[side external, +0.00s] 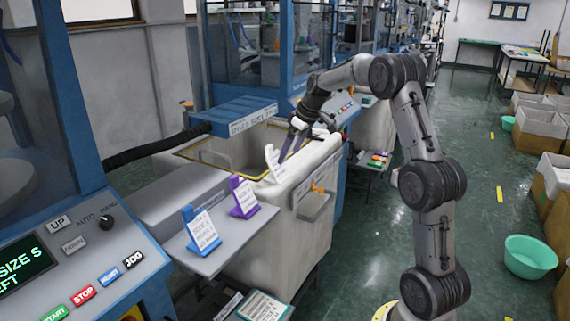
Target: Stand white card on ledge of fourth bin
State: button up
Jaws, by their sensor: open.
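A white card (273,164) stands upright, leaning slightly back, at the far end of a row of card stands by the near white bin (265,235). A purple card stand (243,198) and a blue card stand (202,230) come before it on the grey ledge (222,252). My gripper (290,147) is open just behind and right of the white card, over the bin's rim. Its fingers point down; whether they touch the card I cannot tell. The card's base is small and its contact with the ledge is unclear.
A control panel (95,262) with buttons fills the lower left. More knitting machines and bins stand in a row behind. A green basin (530,257) and boxes (545,190) sit at the right.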

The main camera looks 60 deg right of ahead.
jog(key=s+a+r, duration=0.5)
jog(key=a, duration=0.4)
jog(key=s+a+r, duration=0.4)
jog(key=s+a, duration=0.2)
jog(key=a, duration=0.3)
jog(key=s+a+f, duration=0.2)
jog(key=s+a, duration=0.3)
jog(key=s, duration=0.4)
jog(key=s+a+f+t, duration=0.1)
jog(key=s+a+f, duration=0.2)
jog(key=s+a, duration=0.3)
jog(key=s, duration=0.2)
jog(key=shift+s+f, duration=0.15)
jog(key=shift+s, duration=0.2)
